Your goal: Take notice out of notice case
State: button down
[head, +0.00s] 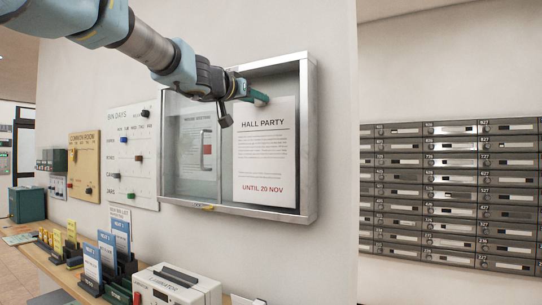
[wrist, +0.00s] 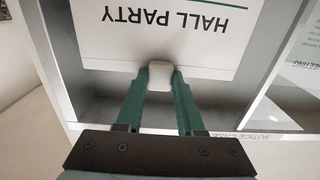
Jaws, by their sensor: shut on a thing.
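The white "HALL PARTY" notice (head: 265,155) hangs upright in the right half of the wall-mounted notice case (head: 308,140). That half is open at the front. My gripper (head: 258,98) reaches into the case at the notice's top edge. In the wrist view the notice (wrist: 165,35) appears upside down. There my gripper's green fingers (wrist: 160,88) are shut on a small white tab (wrist: 160,80) at that edge. I cannot tell whether the tab is part of the notice or a separate piece. The notice looks flat, close to the back of the case.
A glass pane (head: 200,160) covers the case's left half, with another notice behind it. The case frame (wrist: 50,80) surrounds my fingers. A crowded shelf (head: 60,268) stands below left. Metal mailboxes (head: 450,195) fill the right wall.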

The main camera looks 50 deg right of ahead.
jog(key=shift+v, duration=2.7)
